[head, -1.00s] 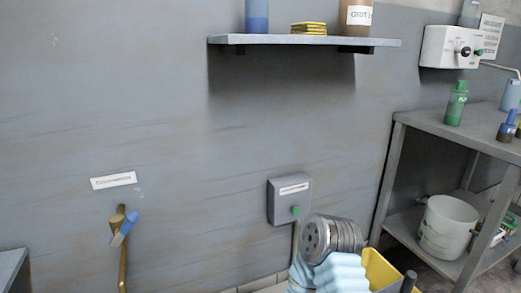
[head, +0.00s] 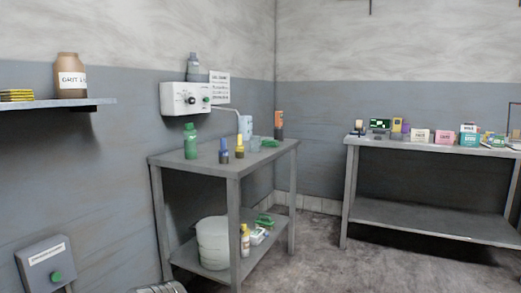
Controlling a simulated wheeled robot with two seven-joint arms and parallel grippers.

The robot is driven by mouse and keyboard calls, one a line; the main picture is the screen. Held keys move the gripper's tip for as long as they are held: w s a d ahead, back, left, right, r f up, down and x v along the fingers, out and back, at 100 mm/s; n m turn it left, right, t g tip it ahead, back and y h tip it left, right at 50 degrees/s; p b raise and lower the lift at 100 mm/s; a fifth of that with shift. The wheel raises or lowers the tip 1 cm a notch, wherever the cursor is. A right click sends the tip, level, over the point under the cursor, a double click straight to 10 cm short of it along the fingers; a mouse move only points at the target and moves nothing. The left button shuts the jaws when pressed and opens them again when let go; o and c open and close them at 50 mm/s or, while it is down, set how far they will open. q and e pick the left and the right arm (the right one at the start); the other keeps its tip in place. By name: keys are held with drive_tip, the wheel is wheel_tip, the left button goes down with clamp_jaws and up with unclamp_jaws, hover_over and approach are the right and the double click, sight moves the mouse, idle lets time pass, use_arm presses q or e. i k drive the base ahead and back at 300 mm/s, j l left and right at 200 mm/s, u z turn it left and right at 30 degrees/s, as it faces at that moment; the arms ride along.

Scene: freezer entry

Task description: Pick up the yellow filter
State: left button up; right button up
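I cannot tell for sure which thing is the yellow filter. A stack of flat yellow pieces (head: 16,95) lies on the wall shelf (head: 70,103) at the left. A small yellow-topped item (head: 239,147) stands on the grey bench beside a blue-topped one (head: 223,151). Neither of my grippers is in view.
The grey bench (head: 190,162) holds a green bottle (head: 190,141), with a white bucket (head: 212,243) below. The far table (head: 425,146) holds several small boxes. Floor between them is clear. A wall box with a green button (head: 45,265) is at lower left.

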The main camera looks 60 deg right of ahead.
sight(239, 149)
drive_tip(key=z, duration=1.9)
drive_tip(key=u, duration=2.4)
drive_tip(key=z, duration=2.4)
drive_tip(key=i+l, duration=0.4)
drive_tip(key=l, duration=0.2)
drive_tip(key=j+u, duration=0.05)
